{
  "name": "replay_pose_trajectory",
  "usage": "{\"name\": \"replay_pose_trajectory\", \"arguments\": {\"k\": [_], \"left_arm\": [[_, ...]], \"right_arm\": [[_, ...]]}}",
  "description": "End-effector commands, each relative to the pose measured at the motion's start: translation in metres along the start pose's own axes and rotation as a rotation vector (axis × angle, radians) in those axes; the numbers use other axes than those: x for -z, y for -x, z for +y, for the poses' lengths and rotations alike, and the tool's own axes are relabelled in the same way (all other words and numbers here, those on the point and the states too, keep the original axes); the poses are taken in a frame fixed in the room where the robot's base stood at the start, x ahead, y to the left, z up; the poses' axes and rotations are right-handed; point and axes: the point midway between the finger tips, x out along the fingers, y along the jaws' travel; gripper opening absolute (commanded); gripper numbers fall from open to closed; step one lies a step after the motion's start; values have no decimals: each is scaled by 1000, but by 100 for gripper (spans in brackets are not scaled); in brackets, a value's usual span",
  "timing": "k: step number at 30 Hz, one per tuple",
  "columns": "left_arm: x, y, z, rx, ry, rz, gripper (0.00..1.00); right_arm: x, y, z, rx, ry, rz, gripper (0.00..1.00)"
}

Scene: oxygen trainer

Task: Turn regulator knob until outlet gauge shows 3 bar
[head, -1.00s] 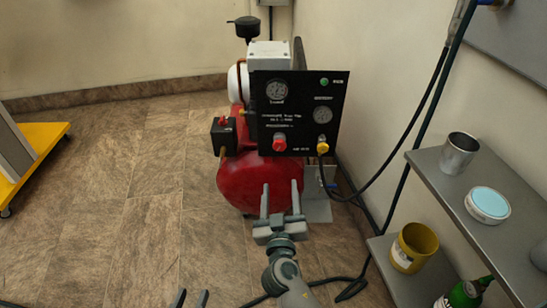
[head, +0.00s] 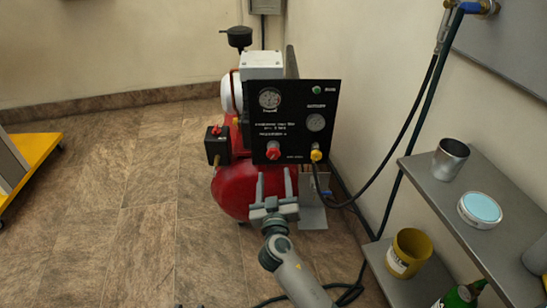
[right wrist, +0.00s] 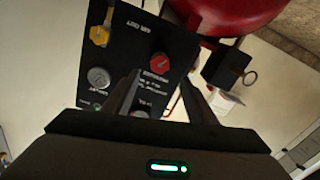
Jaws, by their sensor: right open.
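The red regulator knob (head: 273,153) is on the lower part of the black panel (head: 292,135) of the red compressor. It also shows in the right wrist view (right wrist: 159,62). A larger gauge (head: 269,98) is at upper left of the panel and a smaller one (head: 316,122) at right. Their needles are too small to read, and I cannot tell which is the outlet gauge. My right gripper (head: 274,184) is open and empty, its fingers pointing toward the panel, apart from the knob. Only dark tips of my left gripper (head: 190,306) show at the bottom edge.
A yellow fitting (head: 316,155) with a dark hose is right of the knob. A black box (head: 217,145) with a red switch is at left. A grey shelf (head: 440,205) with a metal cup and a tin stands at right. Open floor lies at left.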

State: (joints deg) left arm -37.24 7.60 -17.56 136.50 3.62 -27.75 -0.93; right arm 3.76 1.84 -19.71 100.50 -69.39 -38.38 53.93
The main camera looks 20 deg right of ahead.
Motion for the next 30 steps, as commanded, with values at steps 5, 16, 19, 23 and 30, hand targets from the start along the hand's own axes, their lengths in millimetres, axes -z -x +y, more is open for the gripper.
{"name": "replay_pose_trajectory", "arguments": {"k": [5, 16, 19, 23, 30], "left_arm": [[-1, 0, -1, 1, 1, -7, 31], [2, 0, -1, 2, 0, 14, 31], [4, -1, 0, 1, 0, 23, 31], [6, -1, 0, 1, 0, 30, 31], [5, 0, 1, 0, 0, 28, 31]], "right_arm": [[2, -34, 1, -1, 2, 3, 52], [0, -86, 0, 0, 2, 1, 52], [0, -92, 0, 0, 1, 0, 52], [0, -95, 0, 0, 0, 0, 52], [0, -95, 0, 0, 0, 0, 52]]}}
